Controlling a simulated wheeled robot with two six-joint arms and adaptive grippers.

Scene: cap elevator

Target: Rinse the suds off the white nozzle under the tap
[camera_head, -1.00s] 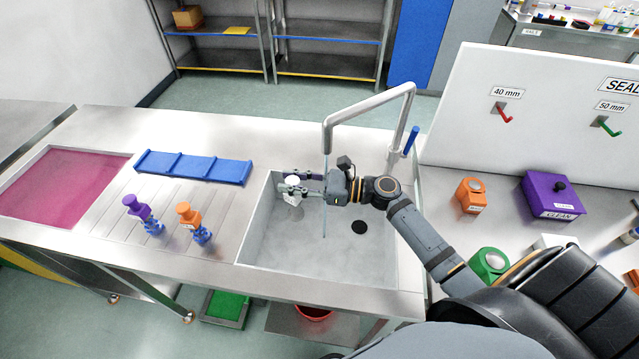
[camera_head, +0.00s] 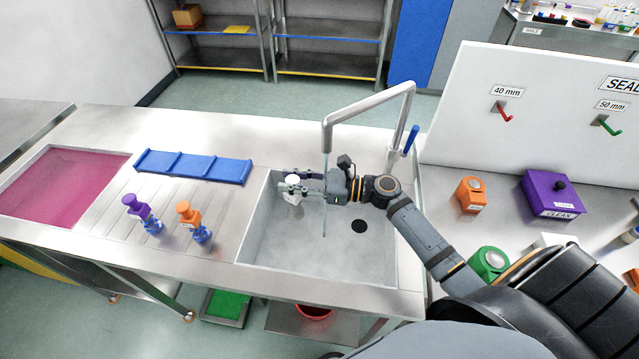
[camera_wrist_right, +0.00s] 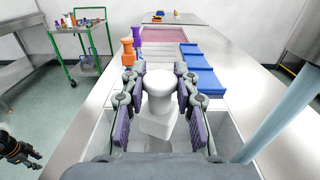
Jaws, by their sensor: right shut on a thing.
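The white nozzle (camera_head: 292,183) is held over the left part of the sink (camera_head: 270,255). My right gripper (camera_head: 294,187) is shut on it; in the right wrist view the nozzle (camera_wrist_right: 159,100) stands between the two fingers. No suds can be made out on the nozzle. The tap (camera_head: 352,108) arches over the sink, and a thin stream of water (camera_head: 325,220) falls from its spout. The stream passes at my right gripper's wrist, to the right of the nozzle. It also shows in the right wrist view (camera_wrist_right: 275,105).
A purple nozzle (camera_head: 139,207) and an orange nozzle (camera_head: 188,213) stand on the draining board left of the sink. A blue rack (camera_head: 193,167) lies behind them. A pink basin (camera_head: 65,182) is at the far left. The tap's blue lever (camera_head: 411,138) is behind my right arm.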

